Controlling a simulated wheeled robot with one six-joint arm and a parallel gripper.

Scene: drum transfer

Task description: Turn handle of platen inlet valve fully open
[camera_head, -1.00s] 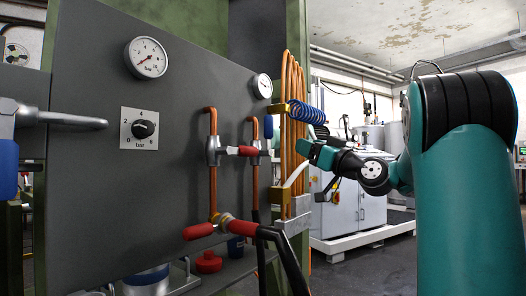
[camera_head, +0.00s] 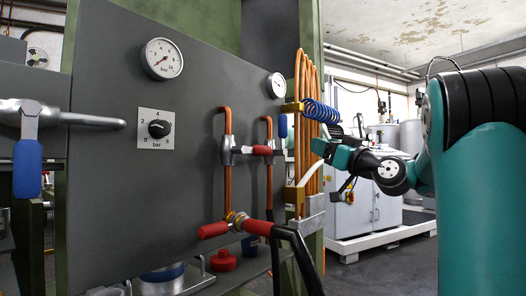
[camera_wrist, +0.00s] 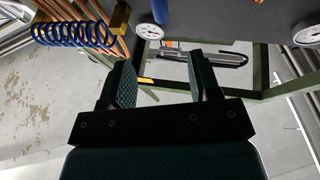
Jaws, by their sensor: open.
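Several valve handles show at the dark panel (camera_head: 100,200) in the head view; no label tells which is the platen inlet valve. Two red grips (camera_head: 213,230) and (camera_head: 258,227) sit at the lower fitting. A blue handle (camera_head: 27,168) hangs down at the far left, and another blue handle (camera_head: 283,126) is upright near the small gauge. A blue handle end (camera_wrist: 160,10) also shows at the top of the wrist view. My gripper (camera_wrist: 160,78) is open and empty, apart from every handle.
A blue coiled hose (camera_head: 321,113) and vertical copper pipes (camera_head: 311,75) stand between my gripper and the panel's right edge. Pressure gauges (camera_head: 162,59) and (camera_head: 276,86) and a dial (camera_head: 158,129) are on the panel. A black hose (camera_head: 300,262) runs below. White cabinets (camera_head: 352,205) stand behind.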

